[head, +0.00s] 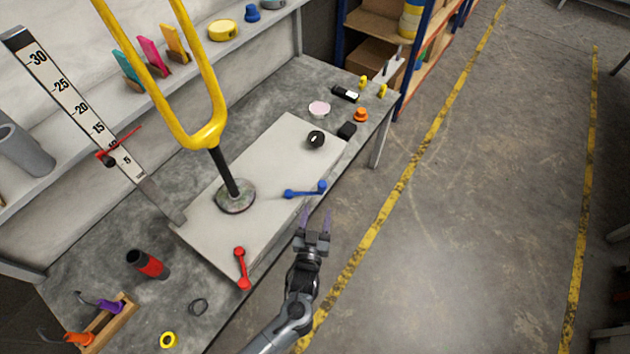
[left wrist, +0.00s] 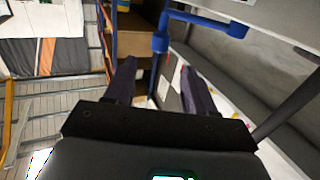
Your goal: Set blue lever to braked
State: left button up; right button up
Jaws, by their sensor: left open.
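The blue lever (head: 305,190) is mounted at the front edge of the pale raised plate on the bench. It points right in the head view, with its round end (head: 322,186) near the plate's edge. In the left wrist view the blue lever (left wrist: 200,20) crosses the top, ahead of and above the fingertips. My left gripper (head: 315,217) is open and empty, just in front of the lever and apart from it. Its two dark fingers (left wrist: 160,85) show in the left wrist view with nothing between them. My right gripper is not in view.
A red lever (head: 241,268) sits farther left on the plate's front edge. A yellow fork-shaped frame on a black post (head: 224,172) rises from the plate (head: 270,150). A black ring (head: 315,139) lies on the plate. The floor right of the bench is clear.

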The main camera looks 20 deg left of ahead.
aim_at(322, 189)
pick_arm(q)
jog(key=b+x, duration=0.3)
jog(key=x, duration=0.6)
jog(key=shift+x, duration=0.85)
jog(key=shift+r, duration=0.15)
grip_shut()
